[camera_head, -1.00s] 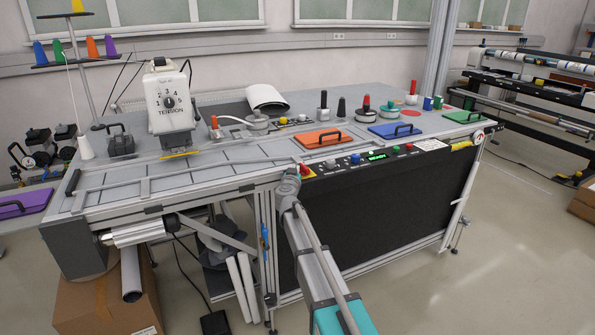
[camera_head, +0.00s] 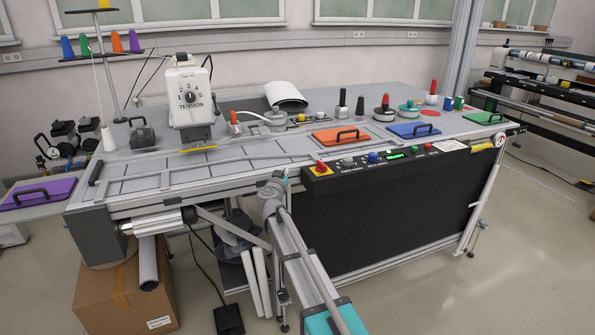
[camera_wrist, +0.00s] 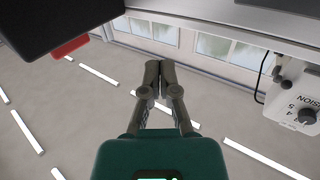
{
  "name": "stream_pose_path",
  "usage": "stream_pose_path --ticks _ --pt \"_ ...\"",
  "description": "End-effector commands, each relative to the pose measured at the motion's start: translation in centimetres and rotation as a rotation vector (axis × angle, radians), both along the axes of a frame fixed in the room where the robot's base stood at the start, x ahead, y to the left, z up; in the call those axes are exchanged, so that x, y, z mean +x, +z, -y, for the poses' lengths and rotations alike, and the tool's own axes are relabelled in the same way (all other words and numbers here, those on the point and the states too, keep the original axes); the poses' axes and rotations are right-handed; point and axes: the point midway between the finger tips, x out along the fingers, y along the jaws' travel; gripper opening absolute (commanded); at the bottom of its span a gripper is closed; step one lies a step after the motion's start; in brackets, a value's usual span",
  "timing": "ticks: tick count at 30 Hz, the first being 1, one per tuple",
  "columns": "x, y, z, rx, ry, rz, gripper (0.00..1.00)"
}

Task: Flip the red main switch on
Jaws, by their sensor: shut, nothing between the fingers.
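The red main switch (camera_head: 320,167) is a red knob on a yellow plate at the left end of the black control panel (camera_head: 375,168). It shows clear of my arm in the head view. I cannot tell whether it is on or off. My arm's grey end stands just left of the panel; the gripper is not clear there. In the wrist view my gripper (camera_wrist: 157,80) is shut and empty, its fingertips together. A red piece (camera_wrist: 70,48) beside a dark block shows at upper left there; I cannot tell if it is the switch.
The white tension unit (camera_head: 189,95) stands left on the table.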

Motion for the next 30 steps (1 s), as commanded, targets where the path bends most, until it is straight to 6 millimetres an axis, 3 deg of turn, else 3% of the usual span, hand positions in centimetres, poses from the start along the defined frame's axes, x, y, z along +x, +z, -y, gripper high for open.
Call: stream_pose_path --ticks 9,30 --pt "-0.9 0.0 -2.8 0.0 0.0 0.0 0.0" --pt "-1.4 0.5 -2.8 0.001 0.056 0.026 0.0"
